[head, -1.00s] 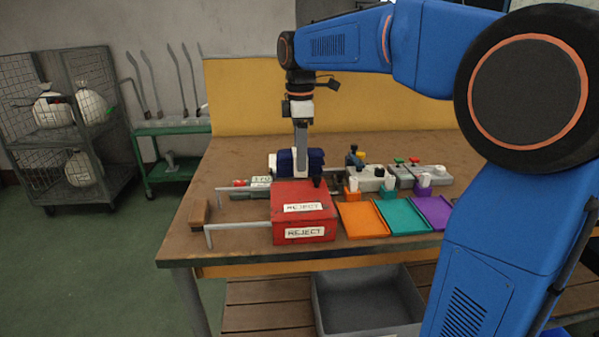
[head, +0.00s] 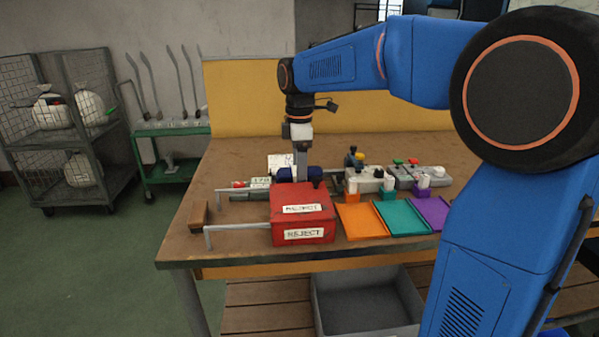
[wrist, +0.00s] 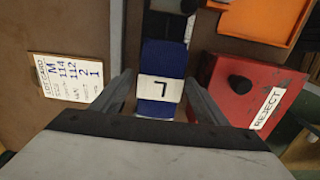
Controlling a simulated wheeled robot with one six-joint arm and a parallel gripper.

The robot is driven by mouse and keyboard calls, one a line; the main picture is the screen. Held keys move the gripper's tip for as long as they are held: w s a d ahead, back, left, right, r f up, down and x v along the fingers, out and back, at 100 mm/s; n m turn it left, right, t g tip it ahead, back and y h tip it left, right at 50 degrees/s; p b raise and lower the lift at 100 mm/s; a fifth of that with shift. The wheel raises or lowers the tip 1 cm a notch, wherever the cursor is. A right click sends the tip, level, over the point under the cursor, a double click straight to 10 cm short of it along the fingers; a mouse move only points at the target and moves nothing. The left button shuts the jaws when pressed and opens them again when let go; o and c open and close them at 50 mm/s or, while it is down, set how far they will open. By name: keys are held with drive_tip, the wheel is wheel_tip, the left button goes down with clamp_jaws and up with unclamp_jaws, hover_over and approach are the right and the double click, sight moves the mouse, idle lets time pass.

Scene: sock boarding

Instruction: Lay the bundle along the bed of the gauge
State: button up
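The bundle is dark blue with a white band marked with a black figure; in the wrist view the bundle (wrist: 162,58) lies lengthwise along a dark strip, apparently the gauge bed (wrist: 165,25). In the head view the bundle (head: 316,174) lies low behind the red box, partly hidden. My gripper (head: 301,172) is down at the bundle. In the wrist view its fingers (wrist: 158,82) stand one on each side of the bundle, with narrow gaps. The gripper looks open.
A red reject box (head: 303,216) stands just in front. A lot card (wrist: 70,85) is on the other side of the bundle. Orange (head: 361,219), teal (head: 402,217) and purple (head: 433,211) trays lie to the right. The left table end holds a wooden block (head: 198,217).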

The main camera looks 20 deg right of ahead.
wheel_tip(320, 180, up, 12)
drive_tip(key=shift+r, duration=0.15)
idle(0.7)
